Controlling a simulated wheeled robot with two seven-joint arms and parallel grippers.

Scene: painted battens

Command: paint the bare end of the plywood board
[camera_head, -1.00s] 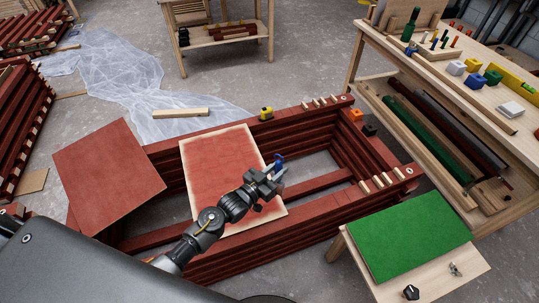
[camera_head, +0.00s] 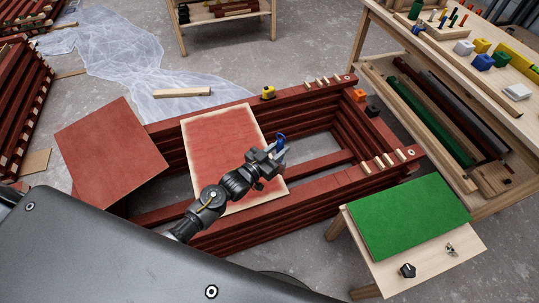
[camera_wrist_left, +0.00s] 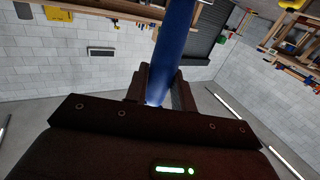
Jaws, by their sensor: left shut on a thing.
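The plywood board (camera_head: 215,145) lies across the stacked dark red battens in the head view. Its face is painted red over most of its area, with pale bare wood along its edges. My left gripper (camera_head: 275,152) is beside the board's right edge. It is shut on a blue handle (camera_head: 281,140), which also shows in the left wrist view (camera_wrist_left: 174,45) between the fingers. I cannot make out what is at the handle's far end. My left arm covers the board's lower right part. My right gripper is not in view.
A second red board (camera_head: 108,152) lies on the battens at left. A green board (camera_head: 408,228) lies on a low table at right. A yellow tape measure (camera_head: 268,92) sits on the back batten. A workbench (camera_head: 450,50) with tools stands at the right.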

